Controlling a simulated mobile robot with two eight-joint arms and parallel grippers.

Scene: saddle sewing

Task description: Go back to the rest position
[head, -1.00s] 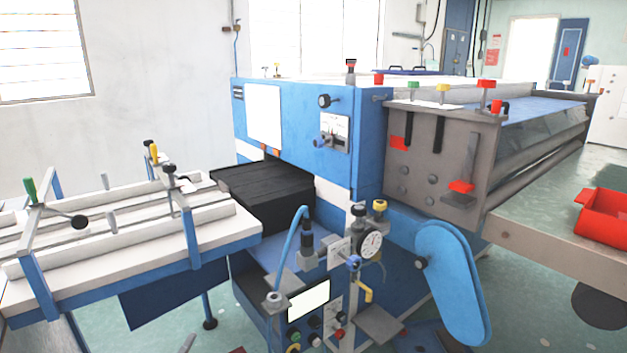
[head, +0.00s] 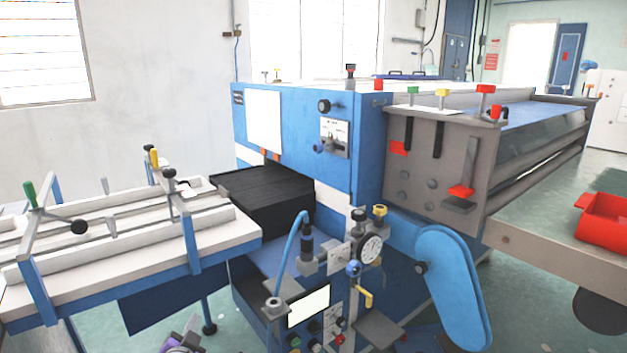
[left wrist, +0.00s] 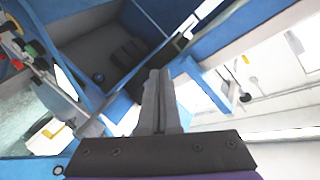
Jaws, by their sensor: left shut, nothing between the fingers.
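My left gripper (head: 184,338) shows at the bottom edge of the head view, as a small grey and purple part left of the blue machine. In the left wrist view its two grey fingers (left wrist: 160,80) are together, with nothing between them. The fingers point toward blue frames and a dark recess of the machine, and touch nothing that I can make out. My right gripper is in neither view.
A blue machine (head: 283,135) fills the middle, with a pressure gauge (head: 370,248) and controls at its front. A white-topped blue-framed table (head: 120,277) stands left. A red bin (head: 605,218) sits right. Green floor (head: 540,310) is open at the lower right.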

